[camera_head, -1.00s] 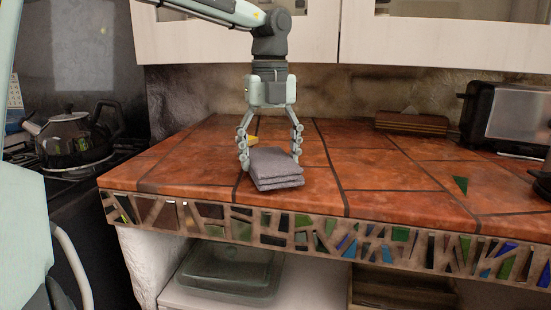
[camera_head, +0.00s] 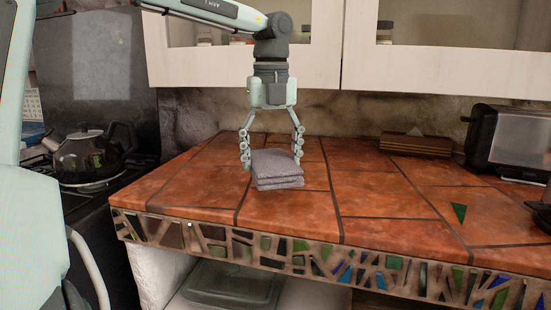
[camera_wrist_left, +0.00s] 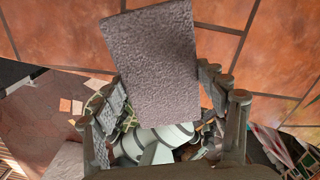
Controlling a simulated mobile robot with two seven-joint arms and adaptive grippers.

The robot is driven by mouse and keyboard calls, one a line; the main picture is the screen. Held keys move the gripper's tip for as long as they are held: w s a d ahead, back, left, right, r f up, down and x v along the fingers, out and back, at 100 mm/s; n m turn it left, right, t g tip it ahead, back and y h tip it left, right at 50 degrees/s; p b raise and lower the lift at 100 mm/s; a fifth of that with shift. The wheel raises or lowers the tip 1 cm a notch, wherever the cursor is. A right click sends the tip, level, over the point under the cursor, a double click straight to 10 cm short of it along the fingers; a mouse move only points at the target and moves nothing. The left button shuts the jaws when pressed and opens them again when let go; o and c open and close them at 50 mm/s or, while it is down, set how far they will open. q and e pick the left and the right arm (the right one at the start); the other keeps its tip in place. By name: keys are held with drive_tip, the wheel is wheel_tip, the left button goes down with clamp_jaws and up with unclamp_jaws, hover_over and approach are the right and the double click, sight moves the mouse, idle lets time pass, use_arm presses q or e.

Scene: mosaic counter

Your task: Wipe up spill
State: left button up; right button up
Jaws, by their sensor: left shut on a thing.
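A folded grey cloth (camera_head: 275,167) is held over the terracotta-tiled counter (camera_head: 380,205), in from its front edge. My left gripper (camera_head: 272,158) points down, with a finger at each side of the cloth, and is shut on it. Whether the cloth touches the tiles cannot be told. In the left wrist view the cloth (camera_wrist_left: 153,65) fills the upper middle, between the fingers of the gripper (camera_wrist_left: 165,85). I make out no spill on the visible tiles; the area under and behind the cloth is hidden. My right gripper is not in view.
A black kettle (camera_head: 85,157) stands on the stove at left. A toaster (camera_head: 510,140) and a brown wooden holder (camera_head: 416,144) stand at the back right. A dark object (camera_head: 541,214) is cut off at the right edge. Cabinets (camera_head: 430,58) hang above. The counter's middle is clear.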

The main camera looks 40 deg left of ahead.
use_arm(q)
drive_tip(key=shift+r+p, duration=0.45)
drive_tip(key=shift+r, duration=0.5)
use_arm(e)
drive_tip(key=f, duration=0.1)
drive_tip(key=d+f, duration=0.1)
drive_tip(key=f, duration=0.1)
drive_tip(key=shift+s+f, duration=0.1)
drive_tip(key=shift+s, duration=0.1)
